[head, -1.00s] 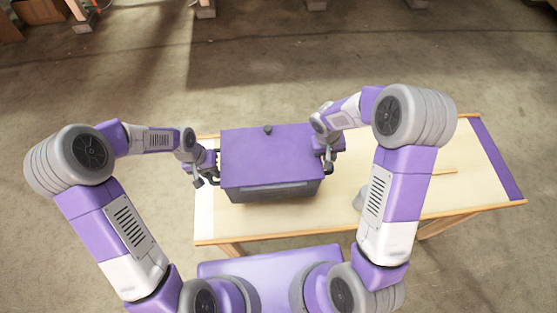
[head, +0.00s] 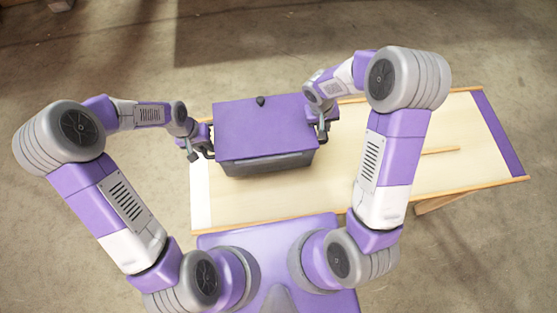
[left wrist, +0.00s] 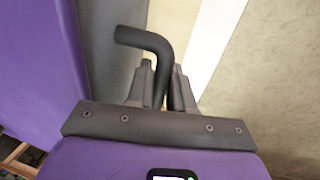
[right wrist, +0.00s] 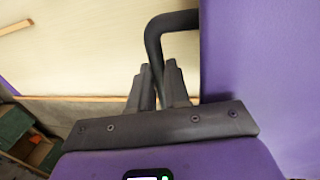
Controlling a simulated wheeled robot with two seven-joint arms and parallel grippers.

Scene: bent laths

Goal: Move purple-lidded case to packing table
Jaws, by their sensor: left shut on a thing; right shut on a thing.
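The purple-lidded case (head: 265,130) has a dark grey body and a dark knob on its lid. It is level over the left part of the pale wooden table (head: 400,140); I cannot tell whether its bottom touches the top. My left gripper (head: 196,151) is shut on the dark bent handle at the case's left side, and this handle (left wrist: 146,38) shows between the fingers in the left wrist view. My right gripper (head: 322,136) is shut on the opposite handle, which shows in the right wrist view (right wrist: 168,22). The case's underside is hidden.
The table has a white strip (head: 200,198) at its left end and a purple strip (head: 497,130) at its right end. A thin wooden lath (head: 440,151) lies right of centre. The table between case and purple strip is mostly clear. Bare concrete floor surrounds it.

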